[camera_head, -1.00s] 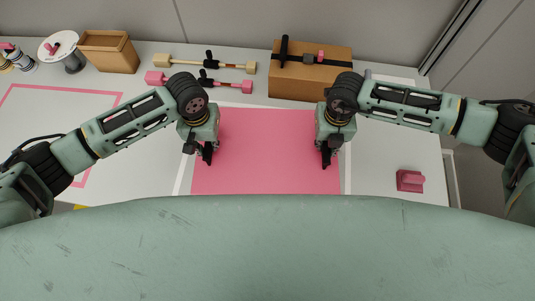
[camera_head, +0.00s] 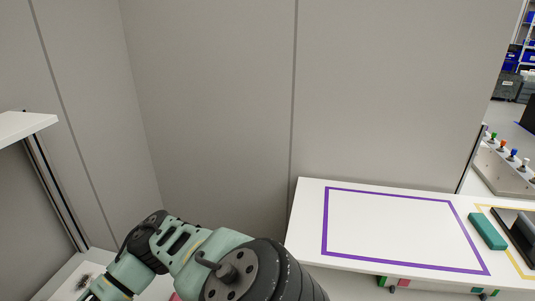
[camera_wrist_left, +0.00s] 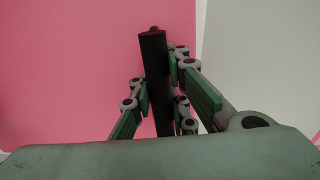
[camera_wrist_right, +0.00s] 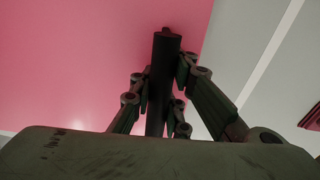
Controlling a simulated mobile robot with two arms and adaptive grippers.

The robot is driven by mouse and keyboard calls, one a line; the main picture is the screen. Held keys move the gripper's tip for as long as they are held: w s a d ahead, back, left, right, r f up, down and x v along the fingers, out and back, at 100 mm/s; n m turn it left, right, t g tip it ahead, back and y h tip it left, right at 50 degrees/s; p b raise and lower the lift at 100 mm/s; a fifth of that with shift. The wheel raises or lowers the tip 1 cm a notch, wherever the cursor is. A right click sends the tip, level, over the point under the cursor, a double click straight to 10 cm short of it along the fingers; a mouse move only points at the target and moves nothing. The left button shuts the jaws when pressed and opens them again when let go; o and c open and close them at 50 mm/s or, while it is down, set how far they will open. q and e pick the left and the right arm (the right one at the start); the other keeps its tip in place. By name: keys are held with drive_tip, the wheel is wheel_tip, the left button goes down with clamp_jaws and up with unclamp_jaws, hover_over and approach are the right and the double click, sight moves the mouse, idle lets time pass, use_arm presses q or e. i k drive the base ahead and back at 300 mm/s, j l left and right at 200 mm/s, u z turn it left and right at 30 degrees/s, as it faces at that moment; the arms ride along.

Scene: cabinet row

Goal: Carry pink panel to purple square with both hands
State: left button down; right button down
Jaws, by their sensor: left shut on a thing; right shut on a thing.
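The pink panel (camera_wrist_left: 70,70) fills most of the left wrist view, and it also shows in the right wrist view (camera_wrist_right: 100,60). My left gripper (camera_wrist_left: 157,88) is shut on a black upright handle (camera_wrist_left: 153,60) at the panel. My right gripper (camera_wrist_right: 161,92) is shut on a similar black handle (camera_wrist_right: 164,60). I cannot tell whether the panel is raised off its surface. The purple square (camera_head: 325,222) is an outline on a white cabinet top, empty inside, at the lower right of the head view. Both grippers are outside the head view.
A teal block (camera_head: 487,231) and a black object (camera_head: 522,235) lie right of the purple square, by a yellow outline. A grey wall (camera_head: 390,90) stands behind. A white shelf (camera_head: 25,126) is at the left. In the right wrist view a reddish object (camera_wrist_right: 312,118) shows at the right edge.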

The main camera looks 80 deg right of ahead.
sight(400, 242)
drive_tip(key=k+j+z, duration=0.1)
drive_tip(key=j+z, duration=0.35)
drive_tip(key=z, duration=3.2)
